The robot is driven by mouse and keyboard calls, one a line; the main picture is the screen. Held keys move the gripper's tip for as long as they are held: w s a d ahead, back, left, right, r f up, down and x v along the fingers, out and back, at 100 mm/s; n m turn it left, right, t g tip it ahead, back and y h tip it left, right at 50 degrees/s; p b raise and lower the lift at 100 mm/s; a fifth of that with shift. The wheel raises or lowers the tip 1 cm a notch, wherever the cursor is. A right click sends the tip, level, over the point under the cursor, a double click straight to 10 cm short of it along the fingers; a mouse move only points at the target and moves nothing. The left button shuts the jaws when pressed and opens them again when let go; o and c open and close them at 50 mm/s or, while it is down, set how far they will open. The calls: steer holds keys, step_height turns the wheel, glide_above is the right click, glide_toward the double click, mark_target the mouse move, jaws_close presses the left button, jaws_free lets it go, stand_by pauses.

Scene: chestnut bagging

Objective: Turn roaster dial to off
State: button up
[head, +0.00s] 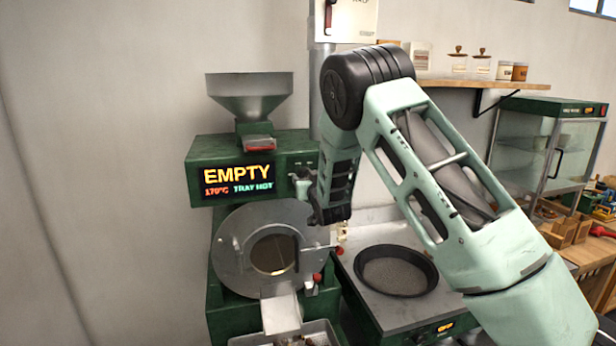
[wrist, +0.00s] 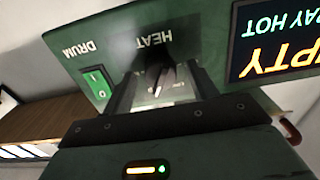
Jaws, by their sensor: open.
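The green roaster (head: 250,150) stands at the left in the head view, its display reading EMPTY, 170°C and TRAY HOT. The wrist view shows its panel upside down, with a dark heat dial (wrist: 160,72) below the HEAT label. My gripper (head: 301,186) is at the panel's right end, beside the display, and hides the dial in the head view. In the wrist view my gripper (wrist: 158,92) is open, its fingers reaching toward the panel on either side of the dial. I cannot tell whether they touch it. The dial's setting marks are too small to read.
A green drum switch (wrist: 97,88) marked I and O sits beside the dial. Below the display are the round drum door (head: 232,240) and a chute (head: 281,312). A dark round pan (head: 397,271) rests on the hot tray to the right. A shelf (head: 480,84) hangs behind my arm.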

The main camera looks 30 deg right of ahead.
steer(key=c, duration=1)
steer(key=shift+f+b, duration=0.15)
steer(key=shift+b, duration=0.4)
steer(key=shift+r+n+b, duration=0.15)
steer(key=shift+n+b, duration=5.8)
steer(key=shift+b, duration=0.45)
steer(key=shift+r+n+b, duration=0.1)
steer(key=shift+n+b, duration=5.85)
steer(key=shift+b, duration=0.4)
